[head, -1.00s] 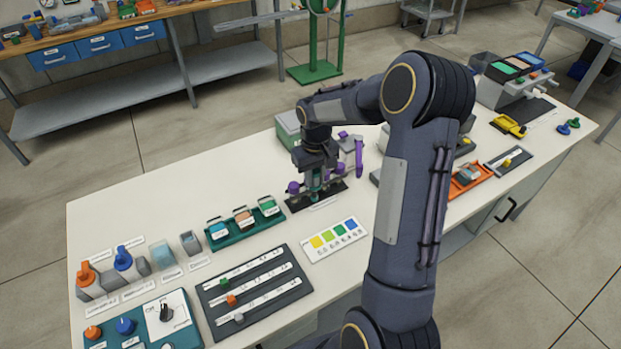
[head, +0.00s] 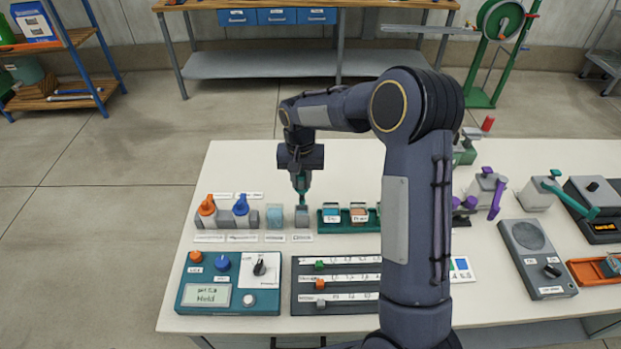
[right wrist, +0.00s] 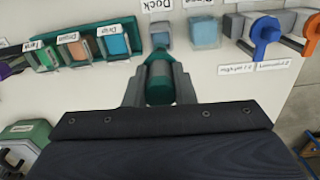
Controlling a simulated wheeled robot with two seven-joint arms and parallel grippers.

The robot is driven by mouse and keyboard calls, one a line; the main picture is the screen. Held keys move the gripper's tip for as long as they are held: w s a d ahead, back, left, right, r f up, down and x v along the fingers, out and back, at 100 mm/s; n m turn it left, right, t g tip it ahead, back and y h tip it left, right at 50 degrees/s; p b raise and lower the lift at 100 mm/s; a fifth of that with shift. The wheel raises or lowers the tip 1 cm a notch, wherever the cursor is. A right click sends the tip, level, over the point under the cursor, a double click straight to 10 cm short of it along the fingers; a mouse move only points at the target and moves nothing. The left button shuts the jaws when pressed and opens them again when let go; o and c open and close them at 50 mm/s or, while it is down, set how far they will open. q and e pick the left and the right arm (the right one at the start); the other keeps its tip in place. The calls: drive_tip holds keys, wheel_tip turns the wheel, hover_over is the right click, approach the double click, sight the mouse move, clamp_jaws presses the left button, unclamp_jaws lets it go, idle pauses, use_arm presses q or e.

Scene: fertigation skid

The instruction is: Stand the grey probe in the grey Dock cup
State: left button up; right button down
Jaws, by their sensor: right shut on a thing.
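My right gripper (head: 301,178) is shut on the probe, a teal-green piece with a grey band, which shows between the fingers in the right wrist view (right wrist: 158,72). The probe points down, close to upright, in the head view (head: 301,191). The grey Dock cup (head: 301,216) is directly below it, at the right end of the cup row. In the right wrist view the cup (right wrist: 160,36) is just beyond the probe's end, with its "Dock" label behind. I cannot tell whether the tip is inside the cup or just above it. My left gripper is not in view.
A pale blue cup (head: 275,217) stands close left of the Dock cup, then the blue-knobbed (head: 241,206) and orange-knobbed (head: 207,206) pieces. A teal rack (head: 347,228) with coloured blocks is close on the right. A slider panel (head: 322,296) lies in front.

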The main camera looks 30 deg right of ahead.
sight(302, 203)
drive_tip(key=shift+a+f, duration=0.1)
drive_tip(key=shift+f, duration=0.05)
drive_tip(key=shift+f+b, duration=3.1)
drive_tip(key=shift+f, duration=1.1)
drive_tip(key=c, duration=1.1)
unclamp_jaws()
drive_tip(key=shift+r, duration=0.1)
drive_tip(key=shift+r+p, duration=2.45)
drive_tip(key=shift+r, duration=0.95)
